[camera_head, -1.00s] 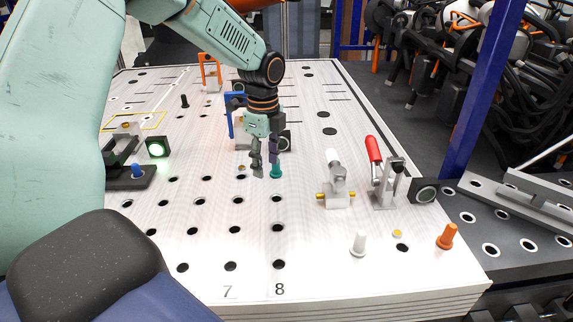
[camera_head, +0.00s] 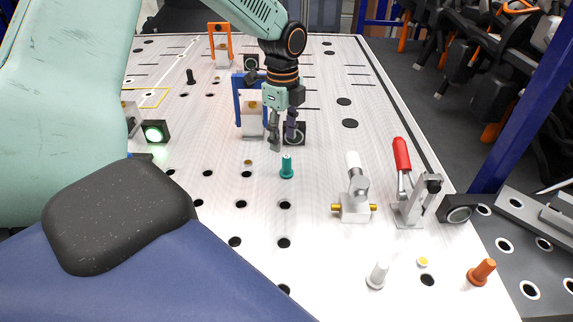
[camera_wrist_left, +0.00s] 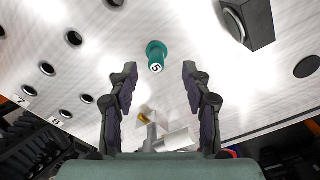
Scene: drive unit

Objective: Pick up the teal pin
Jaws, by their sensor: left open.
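The teal pin (camera_head: 287,167) stands upright on the white perforated table in the head view. In the left wrist view the teal pin (camera_wrist_left: 156,54) shows its top marked 5, just beyond and between the two fingertips. My left gripper (camera_head: 283,143) is open and empty, pointing down, with its fingertips above and a little behind the pin in the head view. The open fingers of my left gripper (camera_wrist_left: 158,75) show on both sides in the left wrist view, apart from the pin. My right gripper is not in view.
A white-topped fixture (camera_head: 354,190) and a red-handled clamp (camera_head: 403,160) stand to the right. A white pin (camera_head: 377,276) and an orange pin (camera_head: 481,272) stand at the front right. A blue frame (camera_head: 238,105) stands behind the gripper. Table in front of the teal pin is clear.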

